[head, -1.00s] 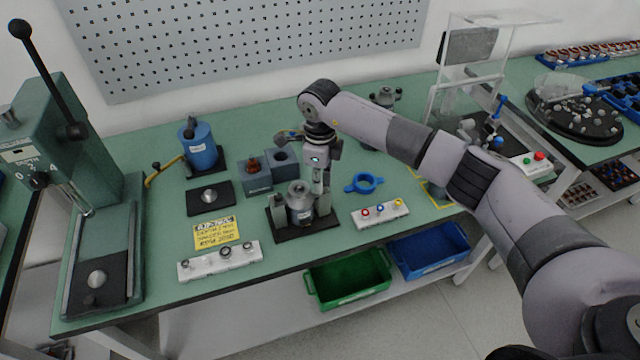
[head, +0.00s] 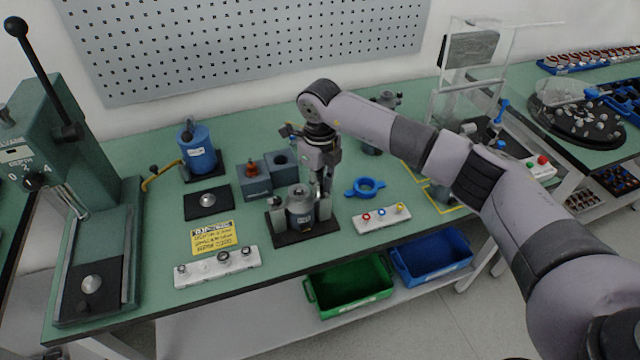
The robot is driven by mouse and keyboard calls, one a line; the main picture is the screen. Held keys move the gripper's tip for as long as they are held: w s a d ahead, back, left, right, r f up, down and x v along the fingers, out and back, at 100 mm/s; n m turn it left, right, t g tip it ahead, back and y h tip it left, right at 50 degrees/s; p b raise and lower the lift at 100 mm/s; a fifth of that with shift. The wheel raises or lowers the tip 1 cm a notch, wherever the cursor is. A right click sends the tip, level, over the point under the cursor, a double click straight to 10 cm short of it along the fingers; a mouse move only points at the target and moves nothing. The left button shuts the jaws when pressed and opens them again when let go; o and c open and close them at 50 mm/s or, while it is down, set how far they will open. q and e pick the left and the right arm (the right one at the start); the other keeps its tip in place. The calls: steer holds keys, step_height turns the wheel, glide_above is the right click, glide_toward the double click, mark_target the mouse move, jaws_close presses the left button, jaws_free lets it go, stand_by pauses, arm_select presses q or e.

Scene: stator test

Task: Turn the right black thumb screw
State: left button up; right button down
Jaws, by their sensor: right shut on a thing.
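A grey metal cylinder fixture (head: 299,208) stands on a black base plate (head: 290,238) near the front of the green table, with an upright post on each side. My right gripper (head: 322,196) points down at the fixture's right side. It is shut at the right post, where the right black thumb screw would be. The screw itself is too small and too covered by the fingers to make out. My left gripper does not show.
A white strip with coloured rings (head: 382,217) and a blue ring with handles (head: 365,187) lie to the right. Dark blocks (head: 254,179) stand behind left. A white strip with black knobs (head: 216,266) lies front left. Green (head: 348,289) and blue (head: 431,257) bins sit below the front edge.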

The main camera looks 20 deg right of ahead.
steer(key=c, duration=1.5)
jaws_free()
steer(key=shift+c, duration=0.2)
steer(key=shift+d+r, duration=0.15)
steer(key=shift+r, duration=3.85)
